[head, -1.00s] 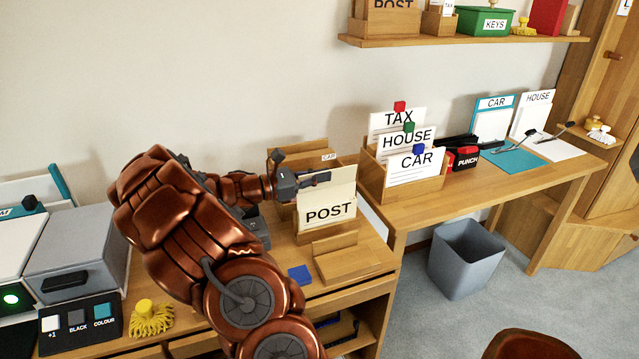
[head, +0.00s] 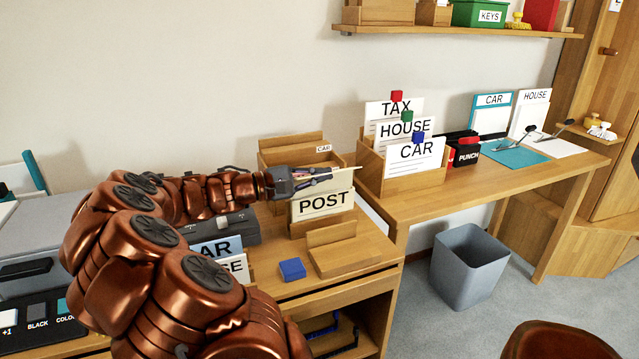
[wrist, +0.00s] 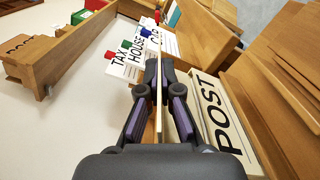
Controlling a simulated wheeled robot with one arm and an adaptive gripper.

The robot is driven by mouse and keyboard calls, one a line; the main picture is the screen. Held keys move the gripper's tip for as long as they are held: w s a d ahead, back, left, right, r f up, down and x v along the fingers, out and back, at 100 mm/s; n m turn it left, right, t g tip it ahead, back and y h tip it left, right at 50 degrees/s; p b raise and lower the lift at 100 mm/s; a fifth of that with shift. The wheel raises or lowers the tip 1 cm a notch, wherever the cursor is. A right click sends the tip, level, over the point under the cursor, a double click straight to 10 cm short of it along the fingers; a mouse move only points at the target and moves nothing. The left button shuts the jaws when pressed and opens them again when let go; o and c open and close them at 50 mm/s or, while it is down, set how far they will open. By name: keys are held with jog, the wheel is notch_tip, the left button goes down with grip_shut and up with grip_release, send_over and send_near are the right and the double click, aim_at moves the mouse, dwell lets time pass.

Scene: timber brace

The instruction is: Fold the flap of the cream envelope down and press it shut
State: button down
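The cream envelope (head: 323,203), marked POST, stands upright in a low wooden holder on the desk. Its flap (head: 345,177) sticks up and slants above the label. My gripper (head: 328,174) is level at the flap, reaching in from the left. In the wrist view my fingers (wrist: 160,72) lie close together with a thin cream strip between their tips, seems the flap edge-on. I cannot tell whether they press on it. The POST face (wrist: 215,110) shows right of the fingers. The crease is hidden.
A wooden rack with TAX, HOUSE and CAR sheets (head: 416,155) stands to the right. A wooden organiser (head: 290,142) is behind the envelope. A blue block (head: 292,268) and a small wooden stand (head: 343,256) are in front. A grey bin (head: 468,265) is on the floor.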

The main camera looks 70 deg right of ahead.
notch_tip(320, 180, down, 3)
jog(key=m+b, duration=0.6)
jog(key=shift+s+a+r, duration=0.1)
jog(key=shift+s+a, duration=0.05)
jog(key=shift+f+m+b, duration=0.2)
jog(key=shift+m+b, duration=0.6)
jog(key=shift+b, duration=0.2)
jog(key=shift+m, duration=0.3)
jog(key=c, duration=1.4)
grip_release()
jog(key=v, duration=1.2)
